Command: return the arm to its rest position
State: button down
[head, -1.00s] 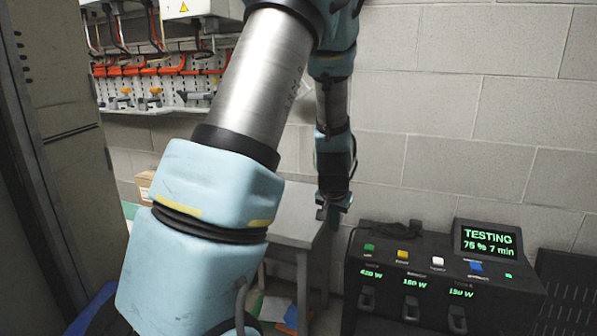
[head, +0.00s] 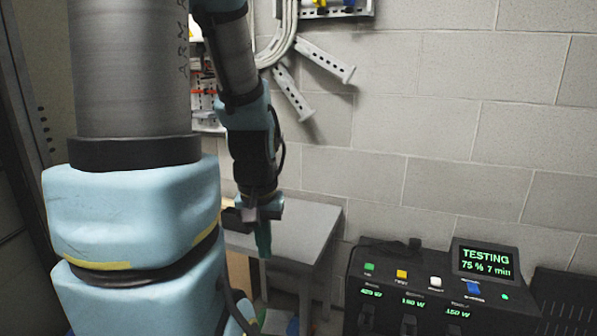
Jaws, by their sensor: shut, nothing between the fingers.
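My arm fills the left half of the head view, with its large grey tube and light-blue joint covers close to the camera. The forearm hangs down to my gripper (head: 262,232), which is seen small and partly side-on. Its fingers point down and are shut, with nothing seen between them. The gripper is in front of a grey table (head: 300,222), in the air as far as I can tell. The near part of the table is partly hidden by my arm.
A black test unit (head: 430,285) with coloured buttons stands at the lower right; its screen (head: 485,262) reads TESTING, 75 %, 7 min. A tall cabinet (head: 35,110) is at the left edge. White brackets (head: 325,62) hang on the block wall (head: 450,150).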

notch_tip(320, 180, up, 18)
jog(key=p, duration=1.6)
jog(key=shift+d+r, duration=0.1)
